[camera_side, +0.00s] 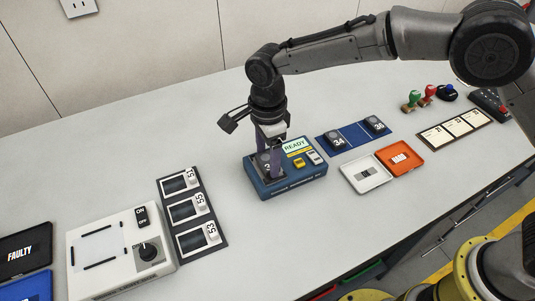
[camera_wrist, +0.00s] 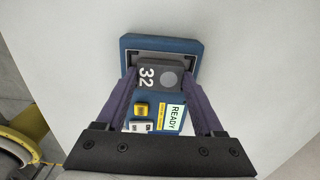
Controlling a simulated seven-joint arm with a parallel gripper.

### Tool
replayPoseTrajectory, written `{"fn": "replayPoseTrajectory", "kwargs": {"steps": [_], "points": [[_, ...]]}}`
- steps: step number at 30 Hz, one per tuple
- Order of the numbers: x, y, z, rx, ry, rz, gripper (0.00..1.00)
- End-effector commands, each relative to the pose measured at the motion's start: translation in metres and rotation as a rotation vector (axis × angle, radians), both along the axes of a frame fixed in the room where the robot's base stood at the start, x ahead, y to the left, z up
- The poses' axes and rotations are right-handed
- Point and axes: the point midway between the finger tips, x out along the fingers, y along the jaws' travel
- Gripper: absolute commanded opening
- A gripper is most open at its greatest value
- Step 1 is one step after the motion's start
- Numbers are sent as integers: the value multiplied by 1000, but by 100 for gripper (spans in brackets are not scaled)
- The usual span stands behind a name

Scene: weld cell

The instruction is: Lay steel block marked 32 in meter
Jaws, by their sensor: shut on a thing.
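The steel block marked 32 (camera_wrist: 147,77) is dark grey with a round lighter spot. My gripper (camera_wrist: 160,84) is shut on it, one purple finger on each side. The meter (camera_wrist: 126,45) is a blue box with a framed recess, a READY display (camera_wrist: 174,116) and a yellow button (camera_wrist: 141,109). The block is at the recess end; I cannot tell whether it touches the recess floor. In the side view my gripper (camera_side: 269,160) points down at the left part of the meter (camera_side: 292,184), and its fingers partly hide the block (camera_side: 263,162).
A blue mat (camera_side: 352,134) behind right holds blocks marked 34 (camera_side: 338,141) and 36 (camera_side: 375,125). A white tray (camera_side: 364,186) and an orange tray (camera_side: 403,170) stand to the right. A dark rack (camera_side: 222,243) and a white switch box (camera_side: 88,281) are front left. The table behind is clear.

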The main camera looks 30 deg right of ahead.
Motion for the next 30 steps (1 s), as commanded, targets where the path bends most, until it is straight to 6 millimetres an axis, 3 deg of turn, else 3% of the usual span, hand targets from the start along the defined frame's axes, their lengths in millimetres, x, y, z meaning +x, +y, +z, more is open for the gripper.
{"fn": "replayPoseTrajectory", "kwargs": {"steps": [7, 8, 12, 23, 30], "points": [[0, 0, -1, 0, -1, 0, 0], [0, 0, -1, 0, -1, 0, 75], [0, 0, -1, 0, 1, 0, 100], [-1, 0, -2, -3, 6, 0, 100], [0, 0, 13, -2, 2, 0, 100]]}}
